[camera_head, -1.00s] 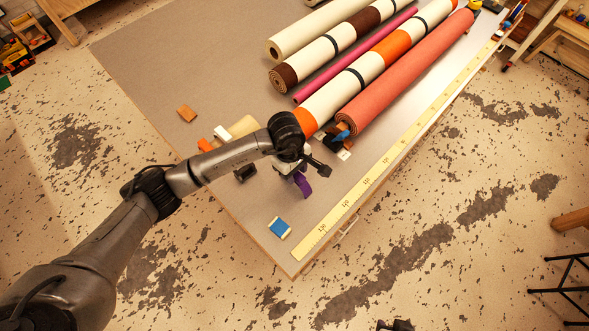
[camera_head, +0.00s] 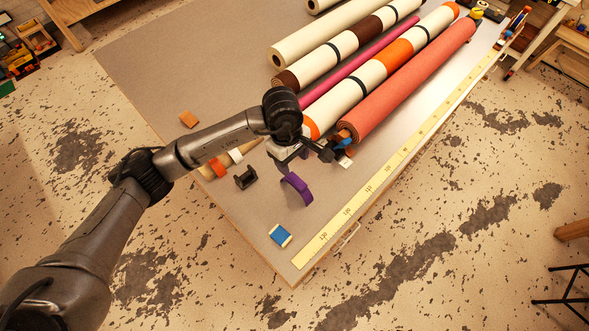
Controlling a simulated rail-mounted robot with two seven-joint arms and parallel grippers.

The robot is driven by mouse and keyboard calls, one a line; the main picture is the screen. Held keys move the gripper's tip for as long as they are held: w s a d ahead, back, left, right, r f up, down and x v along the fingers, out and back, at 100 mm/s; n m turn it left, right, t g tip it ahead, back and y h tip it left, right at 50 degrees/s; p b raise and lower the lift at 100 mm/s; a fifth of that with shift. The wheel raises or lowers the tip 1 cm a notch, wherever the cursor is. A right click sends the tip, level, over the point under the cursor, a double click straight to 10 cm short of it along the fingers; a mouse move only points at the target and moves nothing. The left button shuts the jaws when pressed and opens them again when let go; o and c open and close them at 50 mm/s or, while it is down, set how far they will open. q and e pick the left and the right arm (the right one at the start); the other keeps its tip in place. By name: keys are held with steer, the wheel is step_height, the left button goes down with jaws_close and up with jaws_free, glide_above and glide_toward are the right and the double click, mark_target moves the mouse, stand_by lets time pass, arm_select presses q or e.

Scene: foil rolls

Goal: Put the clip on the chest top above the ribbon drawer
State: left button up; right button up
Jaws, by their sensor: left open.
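A purple curved piece (camera_head: 297,189), shaped like an open C, lies on the grey table (camera_head: 190,62) near its front corner. A small black U-shaped piece (camera_head: 245,178) lies to its left. I cannot tell which of these clip-like pieces is the task's clip. My left gripper (camera_head: 292,158) is just behind the purple piece, over the near ends of the rolls. It is open, with nothing seen held between its fingers. My wrist hides part of the table there. I cannot make out the chest or the ribbon drawer. My right gripper is not in view.
Several rolls, including a coral roll (camera_head: 405,82) and a magenta roll (camera_head: 360,60), lie across the table. A yellow ruler strip (camera_head: 370,195) runs along the right edge. The table's left part is clear.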

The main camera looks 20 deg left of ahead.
arm_select(q)
steer(key=shift+w+a+r, duration=0.1)
steer(key=shift+a+r, duration=0.05)
steer(key=shift+r, duration=0.75)
steer(key=shift+a+r, duration=0.15)
steer(key=shift+r, duration=0.7)
